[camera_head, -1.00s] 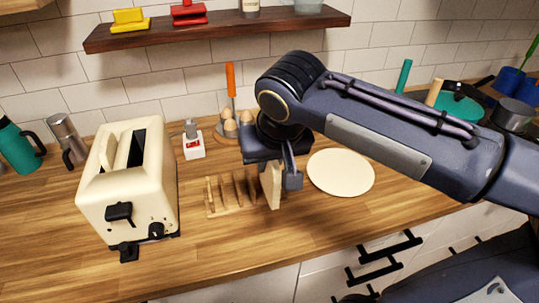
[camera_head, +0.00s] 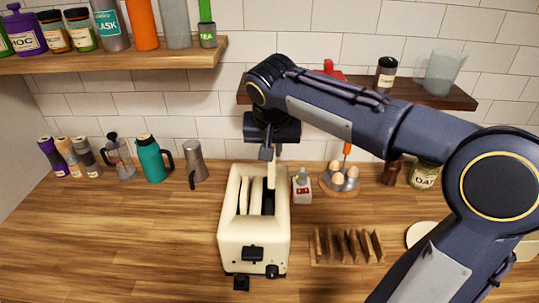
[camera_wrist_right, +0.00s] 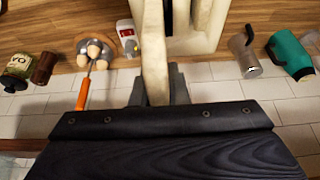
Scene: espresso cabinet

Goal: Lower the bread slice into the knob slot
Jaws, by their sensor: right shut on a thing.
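The cream toaster (camera_head: 238,232) stands on the counter with its lever (camera_head: 252,253) and knob (camera_head: 272,271) facing me. The knob is at the right, and the right slot (camera_head: 268,203) looks dark and open. A pale strip shows in the left slot; I cannot tell if it is bread. My right gripper (camera_head: 271,153) is shut on the bread slice (camera_head: 271,173), held upright above the back of the right slot. In the right wrist view the slice (camera_wrist_right: 155,55) hangs from the fingers beside the toaster wall (camera_wrist_right: 206,30). Whether its lower edge is inside the slot is unclear.
A wooden rack (camera_head: 345,258) stands right of the toaster. A small red and white device (camera_head: 302,188) stands close to its right side, with an egg holder (camera_head: 340,184) beyond. A metal jug (camera_head: 194,163) and teal flask (camera_head: 153,160) stand behind left. The counter left is clear.

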